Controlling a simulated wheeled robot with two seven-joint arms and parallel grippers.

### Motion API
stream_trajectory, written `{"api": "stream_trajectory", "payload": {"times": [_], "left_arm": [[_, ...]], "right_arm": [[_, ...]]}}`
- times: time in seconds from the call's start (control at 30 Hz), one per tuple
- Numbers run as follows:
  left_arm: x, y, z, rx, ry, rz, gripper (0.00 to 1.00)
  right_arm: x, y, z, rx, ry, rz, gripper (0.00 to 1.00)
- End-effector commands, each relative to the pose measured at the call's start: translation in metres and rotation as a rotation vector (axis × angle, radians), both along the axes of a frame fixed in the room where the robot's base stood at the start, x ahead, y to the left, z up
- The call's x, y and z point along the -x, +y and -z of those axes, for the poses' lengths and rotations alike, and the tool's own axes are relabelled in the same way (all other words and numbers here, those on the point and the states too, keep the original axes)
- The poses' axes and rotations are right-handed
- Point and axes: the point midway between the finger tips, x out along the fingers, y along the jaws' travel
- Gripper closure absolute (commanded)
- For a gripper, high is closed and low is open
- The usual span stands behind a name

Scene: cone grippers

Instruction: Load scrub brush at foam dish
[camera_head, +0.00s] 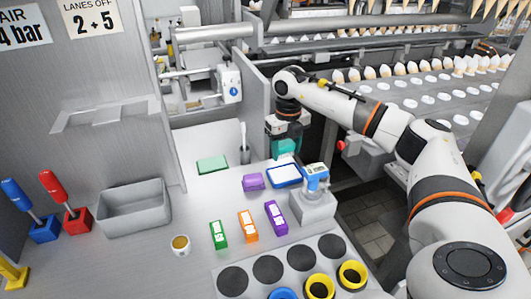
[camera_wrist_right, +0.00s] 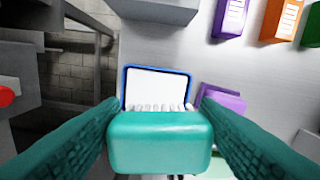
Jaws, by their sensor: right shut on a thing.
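The scrub brush is a teal block with pale bristles. In the wrist view its teal back (camera_wrist_right: 160,143) sits between the two fingers of my right gripper (camera_wrist_right: 158,128), which is shut on it. In the head view the brush (camera_head: 285,147) hangs under my right gripper (camera_head: 286,139). The foam dish (camera_head: 272,184) is a shallow blue-rimmed tray with a white inside, on the bench just below the brush in the picture. In the wrist view the dish (camera_wrist_right: 126,86) lies beyond the bristles, which overlap its near part. Whether they touch the foam I cannot tell. My left gripper is out of view.
A purple block (camera_head: 252,182) lies left of the dish, and a grey stand with a blue-and-white device (camera_head: 316,180) is to its right. A green pad (camera_head: 212,165) lies farther left. Green, orange and purple boxes (camera_head: 248,226) stand nearer. The bench's right edge is close to the dish.

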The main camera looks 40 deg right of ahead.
Motion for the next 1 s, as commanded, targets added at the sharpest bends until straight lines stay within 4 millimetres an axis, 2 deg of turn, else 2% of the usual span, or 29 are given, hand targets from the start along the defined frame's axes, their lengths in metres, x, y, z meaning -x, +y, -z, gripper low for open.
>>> {"api": "stream_trajectory", "payload": {"times": [0.27,0.73,1.0], "left_arm": [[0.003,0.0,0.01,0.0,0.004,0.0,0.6],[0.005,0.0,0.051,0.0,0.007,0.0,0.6],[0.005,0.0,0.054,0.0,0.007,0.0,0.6]], "right_arm": [[0.003,-0.005,0.009,-0.002,-0.001,-0.006,0.62],[0.003,-0.005,0.055,-0.002,0.0,-0.004,0.62],[0.003,-0.005,0.06,-0.002,-0.001,-0.003,0.62]]}}
